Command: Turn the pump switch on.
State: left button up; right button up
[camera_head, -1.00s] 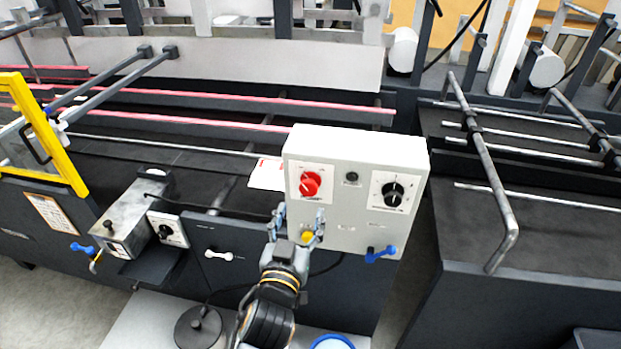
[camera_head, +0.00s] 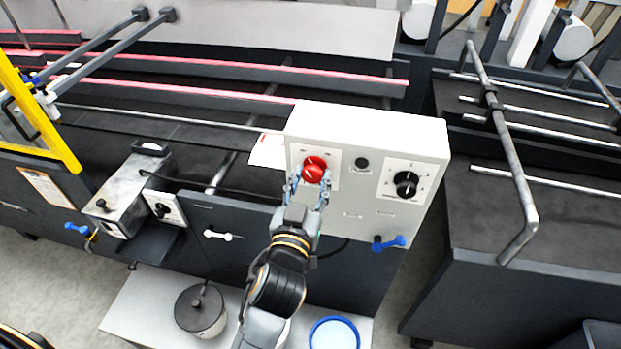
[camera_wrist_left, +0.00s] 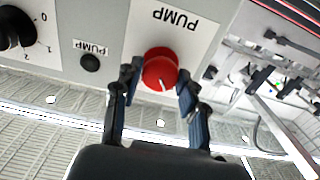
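The pump switch is a round red knob (camera_head: 314,170) on the upper left of the grey control box (camera_head: 361,212). In the left wrist view the red knob (camera_wrist_left: 160,70) sits beside a label reading PUMP, upside down there. My left gripper (camera_head: 309,190) is at the knob from below. In the left wrist view its two fingers (camera_wrist_left: 159,80) are spread, one on each side of the knob. I cannot tell whether they touch it. My right gripper is not in view.
A black rotary dial (camera_head: 405,184) and a small black button (camera_head: 362,163) share the panel. A blue-handled lever (camera_head: 389,243) sticks out below. A lidded pot (camera_head: 201,312) and a blue-rimmed container (camera_head: 334,334) stand on the low shelf. A bent metal rail (camera_head: 508,160) is at right.

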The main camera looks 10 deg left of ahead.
pick_arm(q)
jog(key=c, duration=0.5)
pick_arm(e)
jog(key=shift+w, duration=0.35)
pick_arm(q)
jog(key=shift+m, duration=0.3)
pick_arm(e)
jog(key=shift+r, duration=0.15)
pick_arm(q)
jog(key=shift+r+m+p, duration=0.1)
jog(key=shift+m+p, duration=0.4)
jog(key=shift+m, duration=0.4)
jog(key=m+p, duration=0.1)
jog(key=m, duration=0.3)
jog(key=m+p, duration=0.1)
jog(key=m, duration=0.3)
jog(key=shift+w+m+p, duration=0.1)
jog(key=shift+m+p, duration=0.55)
jog(key=shift+m, duration=0.95)
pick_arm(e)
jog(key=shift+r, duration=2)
pick_arm(q)
jog(key=shift+m, duration=0.3)
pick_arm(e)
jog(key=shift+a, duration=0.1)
